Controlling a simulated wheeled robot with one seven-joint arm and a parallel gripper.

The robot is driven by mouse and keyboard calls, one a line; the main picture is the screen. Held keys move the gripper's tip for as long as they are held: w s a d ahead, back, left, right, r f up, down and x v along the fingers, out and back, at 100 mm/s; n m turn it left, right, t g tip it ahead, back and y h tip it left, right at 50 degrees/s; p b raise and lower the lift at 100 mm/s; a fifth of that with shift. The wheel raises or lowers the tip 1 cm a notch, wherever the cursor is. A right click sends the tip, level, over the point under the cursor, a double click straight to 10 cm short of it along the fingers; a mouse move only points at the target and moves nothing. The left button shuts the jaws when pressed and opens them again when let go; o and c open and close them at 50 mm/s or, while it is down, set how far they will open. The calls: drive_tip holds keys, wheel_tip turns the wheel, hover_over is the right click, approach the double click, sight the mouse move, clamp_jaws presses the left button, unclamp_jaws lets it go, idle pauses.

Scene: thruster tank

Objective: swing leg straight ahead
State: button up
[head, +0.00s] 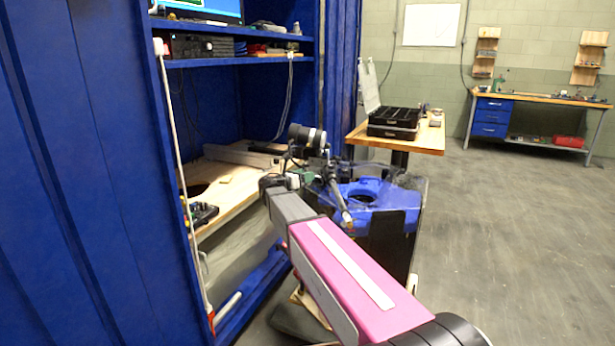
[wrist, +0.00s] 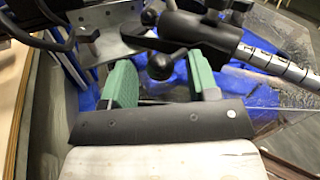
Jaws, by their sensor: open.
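My gripper (wrist: 160,78) is open, with its two green fingers apart in the wrist view. In the head view my gripper (head: 302,176) is at the mount beside the tank, partly hidden by my arm. A black ball knob (wrist: 160,66) on a dark lever shows between or just beyond the fingertips; contact cannot be told. A dark rod with a silver ringed shaft (wrist: 278,66) slopes to the right of the fingers. The rod (head: 338,203) also shows in the head view, over the blue tank (head: 378,192). Which part is the leg is unclear.
A blue cabinet (head: 80,170) with a wooden worktop (head: 238,185) stands close on the left. A wooden table (head: 425,140) with a black case (head: 393,121) is behind the tank. The floor to the right (head: 510,230) is clear.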

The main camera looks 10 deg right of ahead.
drive_tip(key=shift+x, duration=0.8)
clamp_jaws()
